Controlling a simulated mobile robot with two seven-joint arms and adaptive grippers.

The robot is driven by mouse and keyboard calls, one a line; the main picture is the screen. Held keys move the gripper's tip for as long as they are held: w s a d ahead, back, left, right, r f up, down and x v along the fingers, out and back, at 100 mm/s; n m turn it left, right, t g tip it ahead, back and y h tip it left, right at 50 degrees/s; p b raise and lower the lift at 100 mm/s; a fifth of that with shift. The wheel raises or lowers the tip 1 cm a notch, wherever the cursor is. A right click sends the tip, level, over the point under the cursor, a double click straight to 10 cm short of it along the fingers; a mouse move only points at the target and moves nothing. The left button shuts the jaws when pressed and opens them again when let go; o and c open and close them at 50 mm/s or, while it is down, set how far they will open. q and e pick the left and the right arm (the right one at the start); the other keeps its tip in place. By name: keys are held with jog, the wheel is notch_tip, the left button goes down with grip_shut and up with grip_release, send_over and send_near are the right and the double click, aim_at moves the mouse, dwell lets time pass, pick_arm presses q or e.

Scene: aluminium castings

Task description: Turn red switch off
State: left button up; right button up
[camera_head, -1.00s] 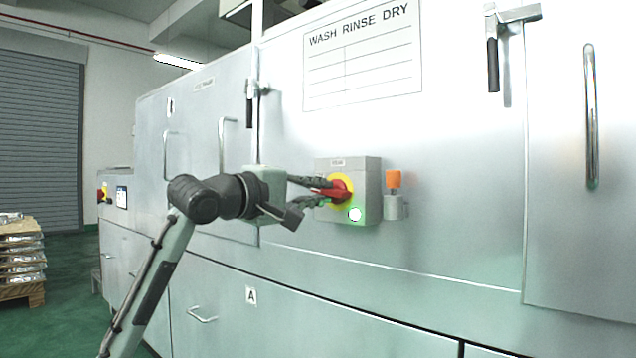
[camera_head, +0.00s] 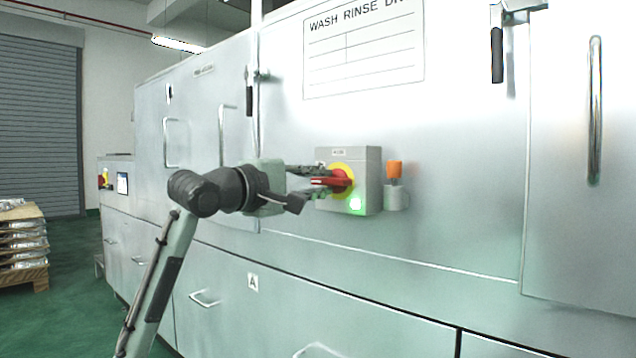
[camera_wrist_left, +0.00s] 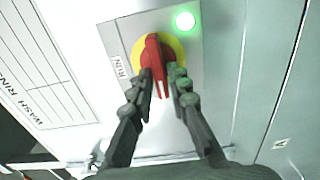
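The red switch (camera_head: 340,181) has a red handle on a yellow disc, set on a grey box (camera_head: 368,160) on the machine front. Its handle lies about level in the head view. In the left wrist view the red handle (camera_wrist_left: 154,56) stands upright in the picture. A green lamp (camera_head: 356,203) glows on the box and also shows in the wrist view (camera_wrist_left: 185,20). My left gripper (camera_head: 322,180) reaches the switch from the left. In the wrist view its fingers (camera_wrist_left: 161,80) converge on both sides of the handle and appear closed on it. My right gripper is out of view.
An orange-topped fitting (camera_head: 395,182) sticks out just right of the box. Door handles (camera_head: 595,110) and a dark latch (camera_head: 497,55) protrude from the machine. A loaded pallet (camera_head: 25,255) stands at the far left on clear green floor.

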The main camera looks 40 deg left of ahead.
pick_arm(q)
jog(key=shift+o, duration=1.1)
jog(key=shift+s, duration=0.1)
jog(key=s, duration=1.1)
jog(key=shift+s+a, duration=0.4)
jog(key=shift+a, duration=0.05)
